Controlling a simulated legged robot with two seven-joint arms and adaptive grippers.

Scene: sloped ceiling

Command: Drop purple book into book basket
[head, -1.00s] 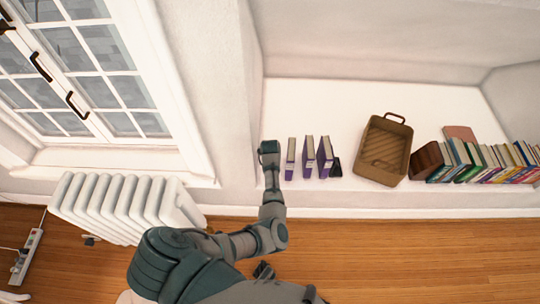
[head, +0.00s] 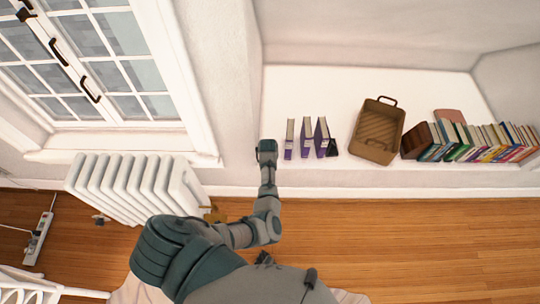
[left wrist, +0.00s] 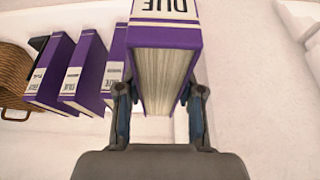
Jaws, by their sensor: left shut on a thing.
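In the left wrist view, my left gripper (left wrist: 160,98) is shut on a purple book (left wrist: 165,38) with a white-labelled spine, its fingers on both sides of the page block. In the head view, my left gripper (head: 266,150) is at the ledge's front edge, left of the standing books; the held book is hidden there. The brown woven book basket (head: 378,152) stands on the ledge, well to the right of my gripper, with its open top and handle showing. It also shows partly at the wrist view's left edge (left wrist: 14,75). My right gripper is not in view.
Three purple books (head: 306,140) stand between my left gripper and the basket, with a black bookend (head: 334,147) beside them. A book row (head: 470,143) lies right of the basket. A white radiator (head: 135,186) is at left. The ledge behind the books is clear.

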